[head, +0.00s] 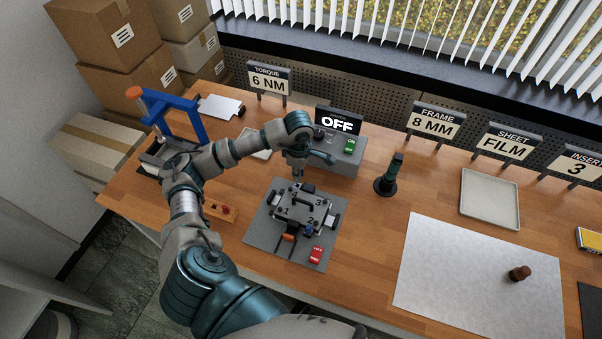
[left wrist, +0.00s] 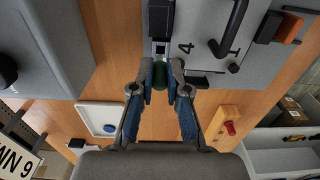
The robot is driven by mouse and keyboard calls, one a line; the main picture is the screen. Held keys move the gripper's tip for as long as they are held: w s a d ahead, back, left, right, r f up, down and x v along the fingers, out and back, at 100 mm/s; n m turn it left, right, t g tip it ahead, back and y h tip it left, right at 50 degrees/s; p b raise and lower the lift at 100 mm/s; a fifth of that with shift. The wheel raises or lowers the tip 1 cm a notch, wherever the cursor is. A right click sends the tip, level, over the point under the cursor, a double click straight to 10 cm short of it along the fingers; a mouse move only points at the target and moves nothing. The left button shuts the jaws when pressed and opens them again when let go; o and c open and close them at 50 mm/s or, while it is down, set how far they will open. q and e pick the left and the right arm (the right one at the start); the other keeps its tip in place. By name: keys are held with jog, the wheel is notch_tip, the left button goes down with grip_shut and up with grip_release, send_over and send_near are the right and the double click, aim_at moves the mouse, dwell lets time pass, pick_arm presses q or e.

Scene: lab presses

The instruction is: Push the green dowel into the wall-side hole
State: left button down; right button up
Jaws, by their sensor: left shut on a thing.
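My left gripper (head: 298,174) reaches over the back left edge of the grey fixture (head: 287,214), which is marked with numbers. In the left wrist view the gripper (left wrist: 162,78) is shut on the dark green dowel (left wrist: 160,72). The fingers cover most of the dowel. Beside it are a black block (left wrist: 160,18) and the fixture plate (left wrist: 205,25) with the number 4 and a black handle. The wall-side hole cannot be made out, and I cannot tell whether the dowel touches it. My right gripper is not in view.
A control box with an OFF display (head: 338,124) stands just behind the gripper. A blue press (head: 180,110) stands left. A wooden block with a red knob (head: 220,211), a red tag (head: 316,255) and a dark upright tool (head: 391,178) are nearby. A white sheet (head: 450,270) lies right.

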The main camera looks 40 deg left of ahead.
pick_arm(q)
jog(key=shift+a+f, duration=0.15)
jog(key=shift+a, duration=0.4)
jog(key=shift+d, duration=0.7)
jog(key=shift+a+f+b, duration=0.15)
jog(key=shift+f+b, duration=0.1)
jog(key=shift+b, duration=0.2)
jog(key=shift+a+f, duration=0.2)
jog(key=shift+a, duration=0.2)
jog(key=shift+d+r, duration=0.15)
jog(key=shift+r, duration=0.15)
jog(key=shift+d+r, duration=0.15)
jog(key=shift+d, duration=0.1)
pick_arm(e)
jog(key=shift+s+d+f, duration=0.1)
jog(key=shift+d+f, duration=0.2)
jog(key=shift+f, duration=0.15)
pick_arm(q)
jog(key=shift+a, duration=0.2)
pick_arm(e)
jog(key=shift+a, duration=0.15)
pick_arm(q)
jog(key=shift+d, duration=0.45)
